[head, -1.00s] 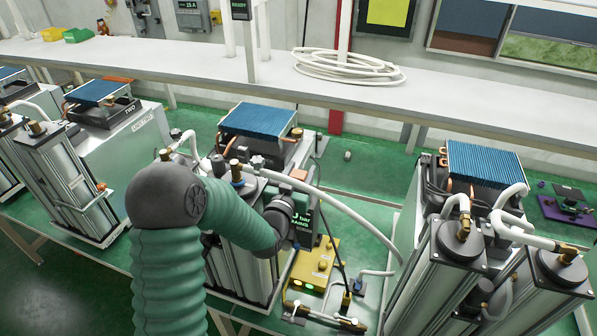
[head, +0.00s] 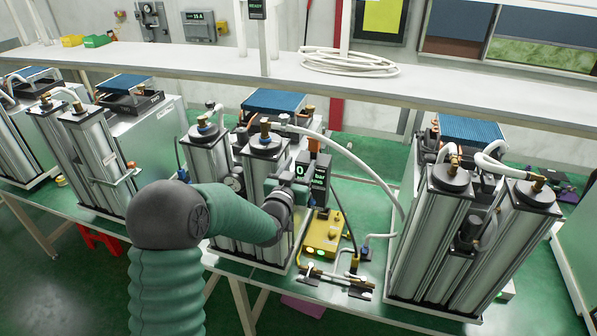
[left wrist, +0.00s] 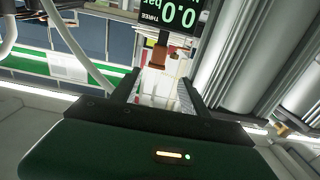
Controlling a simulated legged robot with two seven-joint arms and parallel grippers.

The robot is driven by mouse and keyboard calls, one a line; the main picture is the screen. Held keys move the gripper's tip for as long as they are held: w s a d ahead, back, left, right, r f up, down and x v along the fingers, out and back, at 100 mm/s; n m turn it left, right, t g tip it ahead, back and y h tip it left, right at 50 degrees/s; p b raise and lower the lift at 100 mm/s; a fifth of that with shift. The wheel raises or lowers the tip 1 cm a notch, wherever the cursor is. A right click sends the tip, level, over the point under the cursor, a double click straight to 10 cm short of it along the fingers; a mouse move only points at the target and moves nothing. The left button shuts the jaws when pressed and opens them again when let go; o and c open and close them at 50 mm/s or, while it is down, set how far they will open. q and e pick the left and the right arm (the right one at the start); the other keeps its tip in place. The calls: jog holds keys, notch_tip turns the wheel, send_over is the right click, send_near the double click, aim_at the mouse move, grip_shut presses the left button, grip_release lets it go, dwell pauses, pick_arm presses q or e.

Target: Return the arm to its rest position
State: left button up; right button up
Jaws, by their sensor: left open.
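My left arm, with a dark grey elbow and green ribbed sleeve, comes in from the bottom left of the head view. Its left gripper (head: 300,178) is beside the middle pair of silver sieve columns (head: 209,160), near a small black display (head: 319,178). Its fingers are mostly hidden there. In the left wrist view the two dark fingers (left wrist: 157,92) stand apart with nothing between them. The display (left wrist: 178,14), reading 0.0 bar and THREE, is beyond the fingertips. Whether anything touches it, I cannot tell. My right gripper is not in view.
More columns (head: 433,235) stand at right and others (head: 97,165) at left. A white hose (head: 350,155) arches behind. A long white shelf (head: 200,62) runs across the back.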

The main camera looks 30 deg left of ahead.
pick_arm(q)
jog(key=s+d+f+m+g+h+b, duration=0.1)
jog(key=s+d+f+g+h+b, duration=0.25)
jog(key=f, duration=0.55)
jog(key=s+d+f+m+g+y+b, duration=0.1)
jog(key=s+d+f+g+b, duration=0.25)
jog(key=s+d+f, duration=0.35)
jog(key=s+d+f+g+b, duration=0.1)
jog(key=s+d+f+g, duration=0.1)
jog(key=s+f, duration=0.2)
jog(key=s+d+f+g+h+b, duration=0.1)
jog(key=s+d+f+g, duration=0.1)
jog(key=s, duration=0.7)
jog(key=s+d+f+g+b, duration=0.1)
jog(key=s+f+g, duration=0.3)
jog(key=s, duration=0.3)
jog(key=shift+s+d+f+m, duration=0.3)
jog(key=shift+d+f, duration=0.1)
jog(key=shift+f, duration=0.4)
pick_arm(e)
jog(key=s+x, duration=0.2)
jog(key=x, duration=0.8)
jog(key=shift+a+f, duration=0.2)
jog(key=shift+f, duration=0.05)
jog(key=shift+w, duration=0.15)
